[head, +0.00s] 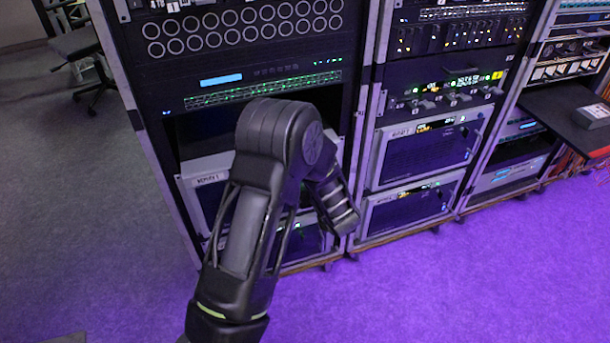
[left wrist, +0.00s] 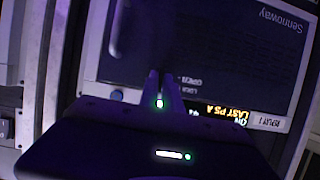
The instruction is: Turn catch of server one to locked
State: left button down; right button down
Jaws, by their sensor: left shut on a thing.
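A labelled grey server (head: 208,180) low in the left rack of the head view, partly behind my left arm, appears to be the same one. My left gripper (left wrist: 162,82) has its fingers together at the server's front edge, shut on a small part that looks like the catch. The fingers hide it, so I cannot tell its turn. My right gripper is not in view.
The middle rack stands close on the right, with two more grey servers (head: 425,147) and (head: 410,207). A handle (left wrist: 115,30) stands out from the server's front near the fingers. The purple-lit floor before the racks is clear. An office chair (head: 85,50) is at the far left.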

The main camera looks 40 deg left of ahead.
pick_arm(q)
jog(key=c, duration=1.6)
grip_release()
jog(key=shift+o, duration=0.2)
jog(key=v, duration=0.8)
jog(key=shift+p, duration=0.35)
